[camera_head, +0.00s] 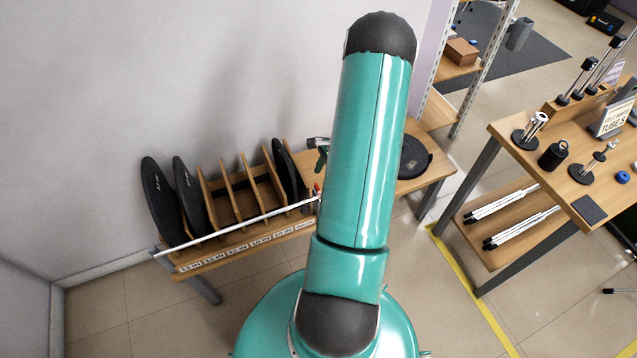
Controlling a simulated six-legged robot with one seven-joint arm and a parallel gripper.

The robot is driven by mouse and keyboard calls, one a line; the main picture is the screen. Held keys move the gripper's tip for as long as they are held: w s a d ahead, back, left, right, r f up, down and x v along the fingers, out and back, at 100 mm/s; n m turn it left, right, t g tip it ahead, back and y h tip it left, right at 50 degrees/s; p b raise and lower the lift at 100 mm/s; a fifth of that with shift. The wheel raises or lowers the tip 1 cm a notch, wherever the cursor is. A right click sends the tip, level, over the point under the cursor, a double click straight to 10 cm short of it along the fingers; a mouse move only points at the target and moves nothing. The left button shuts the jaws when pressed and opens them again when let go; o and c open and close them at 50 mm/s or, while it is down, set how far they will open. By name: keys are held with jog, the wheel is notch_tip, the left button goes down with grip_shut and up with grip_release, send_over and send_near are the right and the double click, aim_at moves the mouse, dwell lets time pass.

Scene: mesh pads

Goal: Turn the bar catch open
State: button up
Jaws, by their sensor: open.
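A thin white bar (235,228) runs slantwise along the front of a wooden rack (222,257) of dark round mesh pads (161,200). A small red part shows at the bar's right end (317,189), close to the edge of my teal arm. The arm covers whatever lies just right of it, so the catch cannot be seen fully. My gripper cannot be made out behind the arm. A small grey and dark green piece (320,146) shows at the arm's left edge above the red part; I cannot tell what it belongs to.
A dark round pad (413,158) lies on the bench (438,168) right of my arm. A wooden table (545,165) with stands and tubes is at the right. A grey wall is behind the rack. Floor with a yellow line (474,290) is clear between.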

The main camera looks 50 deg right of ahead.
aim_at(317, 186)
jog(key=x, duration=0.4)
jog(key=shift+w+f, duration=0.1)
jog(key=shift+f, duration=0.05)
jog(key=c, duration=1)
